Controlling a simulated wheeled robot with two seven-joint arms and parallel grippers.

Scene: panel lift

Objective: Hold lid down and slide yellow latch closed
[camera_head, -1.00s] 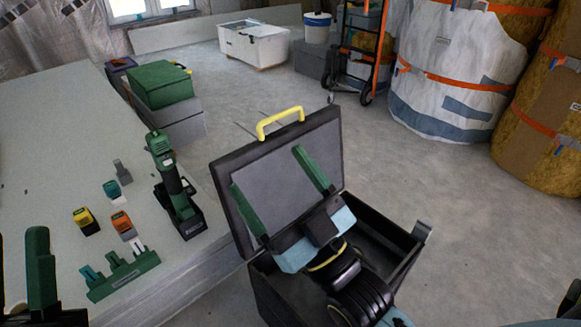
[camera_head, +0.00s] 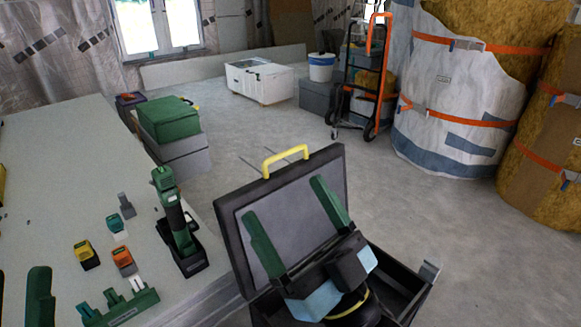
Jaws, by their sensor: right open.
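A black toolbox stands on the floor, its lid (camera_head: 292,212) raised open with the grey inner face toward me. A yellow handle-shaped piece (camera_head: 285,161) is on the lid's upper edge; I cannot tell whether it is the latch. The open box body (camera_head: 405,283) is below, partly hidden by my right gripper. My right gripper (camera_head: 282,220) is open and empty, its two green fingers in front of the lid's inner face; contact is unclear. My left gripper (camera_head: 22,298) shows only in part at the bottom left corner, over the bench, and its opening is unclear.
A bench (camera_head: 70,160) at the left holds a green drill (camera_head: 178,222), small coloured blocks and a green rack (camera_head: 120,308). A hand truck (camera_head: 372,80) and wrapped insulation rolls (camera_head: 460,90) stand behind. The floor between is clear.

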